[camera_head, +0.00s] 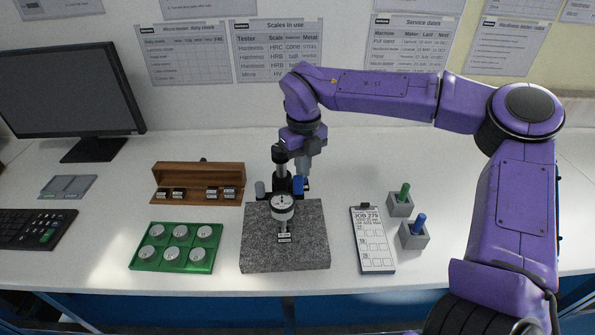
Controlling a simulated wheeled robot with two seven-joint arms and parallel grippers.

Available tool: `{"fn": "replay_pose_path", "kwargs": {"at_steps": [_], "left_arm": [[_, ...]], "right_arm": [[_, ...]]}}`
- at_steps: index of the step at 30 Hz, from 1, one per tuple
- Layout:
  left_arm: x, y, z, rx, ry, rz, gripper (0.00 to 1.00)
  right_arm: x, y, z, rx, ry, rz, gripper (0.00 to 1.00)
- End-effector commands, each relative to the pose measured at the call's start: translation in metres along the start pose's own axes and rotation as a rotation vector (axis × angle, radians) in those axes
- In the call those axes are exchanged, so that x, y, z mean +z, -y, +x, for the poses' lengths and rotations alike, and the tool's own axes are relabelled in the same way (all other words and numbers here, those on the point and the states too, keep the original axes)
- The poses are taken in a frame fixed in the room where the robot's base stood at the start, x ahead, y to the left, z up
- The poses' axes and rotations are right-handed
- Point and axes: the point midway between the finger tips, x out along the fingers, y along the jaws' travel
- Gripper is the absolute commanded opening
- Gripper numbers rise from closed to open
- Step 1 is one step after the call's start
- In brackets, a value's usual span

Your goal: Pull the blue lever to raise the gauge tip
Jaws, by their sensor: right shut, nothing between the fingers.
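The gauge (282,203) has a round white dial and hangs on a black stand above a speckled grey granite base (257,254). A blue lever (298,186) shows at the right side of the stand, by the dial. My right gripper (303,172) points down just behind and above the blue lever, beside the black post. It is shut with nothing held; its fingertips are partly hidden, and I cannot tell whether they touch the lever. A small block (284,238) lies on the granite below the gauge. My left gripper is not in view.
A green tray (172,267) with several round metal pieces lies left of the granite. A wooden rack (199,171) stands behind it. A clipboard (373,239) and two grey holders (414,235) with green and blue pieces stand to the right. A monitor and keyboard are at far left.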

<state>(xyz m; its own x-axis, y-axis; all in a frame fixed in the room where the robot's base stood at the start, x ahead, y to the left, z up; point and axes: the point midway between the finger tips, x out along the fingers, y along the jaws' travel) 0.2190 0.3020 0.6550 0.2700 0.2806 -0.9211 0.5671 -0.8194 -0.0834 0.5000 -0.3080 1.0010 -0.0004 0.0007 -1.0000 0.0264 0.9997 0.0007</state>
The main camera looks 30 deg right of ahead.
Motion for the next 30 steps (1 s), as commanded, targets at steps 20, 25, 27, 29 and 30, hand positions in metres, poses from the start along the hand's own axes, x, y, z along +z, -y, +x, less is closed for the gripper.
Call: {"fn": "replay_pose_path", "kwargs": {"at_steps": [20,25,27,29,30], "left_arm": [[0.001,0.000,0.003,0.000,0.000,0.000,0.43],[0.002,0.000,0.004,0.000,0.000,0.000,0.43],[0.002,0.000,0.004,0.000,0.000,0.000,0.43],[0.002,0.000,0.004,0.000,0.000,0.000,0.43],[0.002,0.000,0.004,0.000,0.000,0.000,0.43]], "right_arm": [[-0.011,-0.006,0.000,0.000,0.000,0.000,0.00],[-0.013,-0.007,0.000,0.000,0.000,0.000,0.00],[-0.015,-0.008,0.000,0.000,0.000,0.000,0.00],[-0.016,-0.008,0.000,0.000,0.000,0.000,0.00],[-0.016,-0.009,0.000,0.000,0.000,0.000,0.00]]}}
